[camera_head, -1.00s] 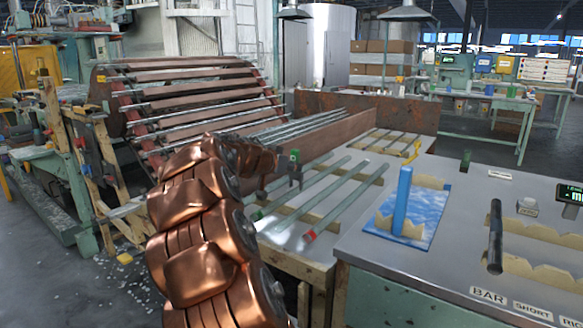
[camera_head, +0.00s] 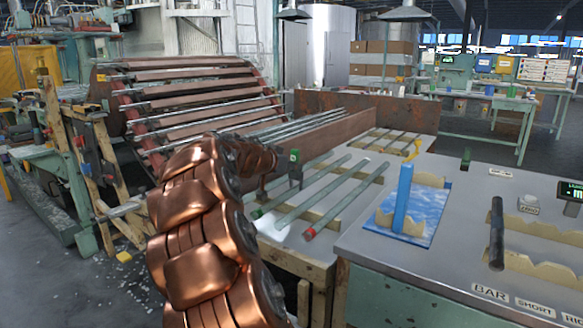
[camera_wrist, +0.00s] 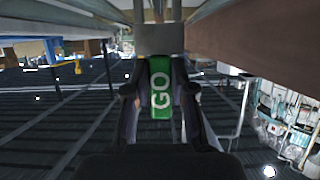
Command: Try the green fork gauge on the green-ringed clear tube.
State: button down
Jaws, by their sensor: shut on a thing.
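My gripper (camera_head: 293,177) is shut on the green fork gauge (camera_head: 294,156), which stands upright over the left side of the tube rack. My fingers hide part of the tube.
A plain tube (camera_head: 318,195) and a red-ringed tube (camera_head: 345,202) lie to the right on the same wooden supports. A blue post (camera_head: 402,195) on a blue-white mat, a dark bar (camera_head: 497,233) and wooden cradles stand on the metal bench. A brown trough (camera_head: 325,140) lies behind.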

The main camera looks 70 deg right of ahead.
aim_at(294, 150)
jog(key=shift+f+b, duration=0.85)
jog(key=shift+b, duration=0.4)
dwell(1.4)
dwell(1.2)
jog(key=shift+r+p, duration=1.05)
jog(key=shift+r, duration=2.45)
jog(key=shift+r, duration=0.15)
